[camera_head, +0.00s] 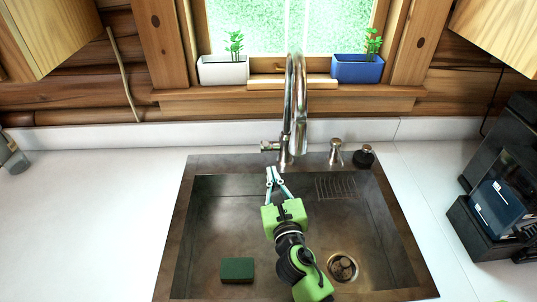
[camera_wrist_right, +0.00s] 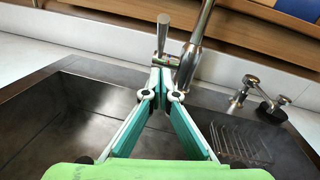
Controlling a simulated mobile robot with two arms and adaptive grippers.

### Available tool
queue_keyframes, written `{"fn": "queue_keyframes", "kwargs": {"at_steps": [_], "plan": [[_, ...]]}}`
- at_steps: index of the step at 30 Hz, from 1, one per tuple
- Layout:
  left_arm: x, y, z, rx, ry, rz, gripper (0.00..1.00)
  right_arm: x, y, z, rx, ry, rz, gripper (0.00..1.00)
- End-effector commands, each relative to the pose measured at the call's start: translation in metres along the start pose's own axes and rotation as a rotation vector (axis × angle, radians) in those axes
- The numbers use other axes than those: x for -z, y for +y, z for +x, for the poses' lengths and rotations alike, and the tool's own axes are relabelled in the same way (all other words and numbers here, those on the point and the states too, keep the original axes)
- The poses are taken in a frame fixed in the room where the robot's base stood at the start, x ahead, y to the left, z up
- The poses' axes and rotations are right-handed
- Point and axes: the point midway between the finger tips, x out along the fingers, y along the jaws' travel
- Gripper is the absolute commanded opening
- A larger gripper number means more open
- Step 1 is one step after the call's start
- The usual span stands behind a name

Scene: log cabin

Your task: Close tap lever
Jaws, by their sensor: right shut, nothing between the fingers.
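The chrome tap (camera_head: 295,95) stands behind the sink, its tall spout curving up in front of the window. Its lever (camera_head: 269,146) sticks out at the left of the tap's base in the head view. In the right wrist view the lever (camera_wrist_right: 162,36) points up, left of the tap body (camera_wrist_right: 188,65). My right gripper (camera_head: 272,172) reaches over the sink, its fingers shut and empty. Its fingertips (camera_wrist_right: 160,76) are just in front of the lever; I cannot tell whether they touch. My left gripper is not in view.
The dark metal sink (camera_head: 180,235) holds a green sponge (camera_head: 237,269) and a drain (camera_head: 343,266). A soap dispenser (camera_head: 335,152) and a black-topped fitting (camera_head: 363,155) stand right of the tap. A dark machine (camera_head: 500,190) is at the right. The left counter (camera_head: 85,215) is mostly clear.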

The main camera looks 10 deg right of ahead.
Motion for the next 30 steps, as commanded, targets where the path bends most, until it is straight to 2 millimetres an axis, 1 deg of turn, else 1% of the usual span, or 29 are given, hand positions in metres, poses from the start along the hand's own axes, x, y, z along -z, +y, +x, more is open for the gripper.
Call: {"fn": "queue_keyframes", "kwargs": {"at_steps": [1,2,3,6,9,13,26,30], "plan": [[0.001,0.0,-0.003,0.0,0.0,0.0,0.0,-0.002,0.0,0.012,0.001,-0.001,0.001,0.0],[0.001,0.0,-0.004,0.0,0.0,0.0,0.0,-0.002,0.0,0.018,0.0,-0.002,0.001,0.0],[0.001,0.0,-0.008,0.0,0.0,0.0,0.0,-0.007,0.0,0.023,0.0,-0.002,0.001,0.0],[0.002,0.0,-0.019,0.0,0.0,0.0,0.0,-0.02,-0.001,0.033,0.0,-0.001,0.002,0.0],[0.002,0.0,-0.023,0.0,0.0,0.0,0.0,-0.025,0.0,0.04,0.0,0.0,0.001,0.0],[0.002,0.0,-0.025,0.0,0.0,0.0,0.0,-0.028,0.0,0.045,0.0,0.0,0.001,0.0],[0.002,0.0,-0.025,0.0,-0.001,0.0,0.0,-0.029,0.0,0.047,-0.001,0.0,0.0,0.0],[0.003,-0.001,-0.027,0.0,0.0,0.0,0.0,-0.033,0.0,0.057,0.0,-0.002,-0.001,0.0]]}}
